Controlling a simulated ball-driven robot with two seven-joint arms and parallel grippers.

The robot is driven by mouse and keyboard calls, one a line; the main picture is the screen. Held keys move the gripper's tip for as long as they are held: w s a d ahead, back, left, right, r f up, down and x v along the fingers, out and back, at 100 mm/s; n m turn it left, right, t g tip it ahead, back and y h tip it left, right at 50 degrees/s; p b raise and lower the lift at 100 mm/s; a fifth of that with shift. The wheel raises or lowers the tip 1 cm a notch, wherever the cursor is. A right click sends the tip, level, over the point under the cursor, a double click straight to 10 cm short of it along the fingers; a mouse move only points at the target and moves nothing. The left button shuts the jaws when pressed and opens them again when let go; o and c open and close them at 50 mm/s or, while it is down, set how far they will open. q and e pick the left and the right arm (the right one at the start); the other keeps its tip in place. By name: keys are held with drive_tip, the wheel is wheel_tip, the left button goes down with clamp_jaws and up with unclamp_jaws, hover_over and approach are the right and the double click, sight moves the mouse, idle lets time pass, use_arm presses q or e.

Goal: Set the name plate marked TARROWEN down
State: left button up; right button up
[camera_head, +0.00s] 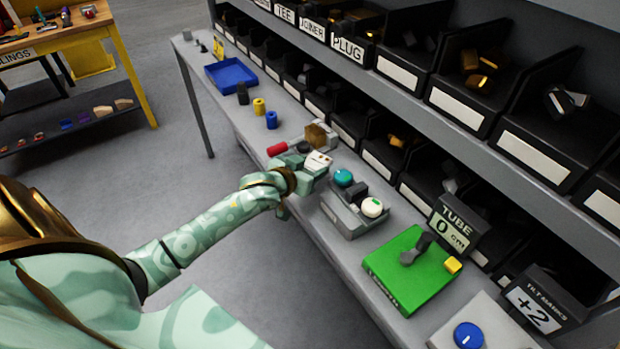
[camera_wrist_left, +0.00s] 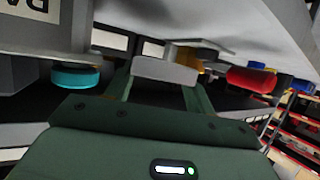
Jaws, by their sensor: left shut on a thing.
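My left gripper (camera_head: 308,174) reaches in over the workbench, between a vise-like tool with a red handle and a grey button box. It is shut on a small pale plate (camera_head: 318,160) with dark marks too small to read; I take it for the name plate. In the left wrist view, the plate (camera_wrist_left: 165,71) shows as a light slab between the two fingertips (camera_wrist_left: 160,82). I cannot tell whether the plate touches the bench. My right gripper is not in view.
The red handle (camera_head: 277,149) and a brass block (camera_head: 316,135) are just beyond the gripper. The button box (camera_head: 350,217) with teal and white knobs is close on the right. A green fixture (camera_head: 402,276) lies nearer. Black bins (camera_head: 352,117) line the bench's back. A blue tray (camera_head: 230,75) stands farther off.

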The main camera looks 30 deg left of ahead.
use_arm(q)
drive_tip(key=shift+w+a+f, duration=0.25)
drive_tip(key=shift+f, duration=0.2)
wheel_tip(320, 180, down, 4)
drive_tip(key=shift+w+a+r+b, duration=0.1)
drive_tip(key=shift+w+a+b, duration=0.05)
drive_tip(key=shift+b, duration=1.05)
drive_tip(key=shift+r, duration=0.15)
drive_tip(key=o, duration=1)
drive_tip(key=shift+o, duration=0.2)
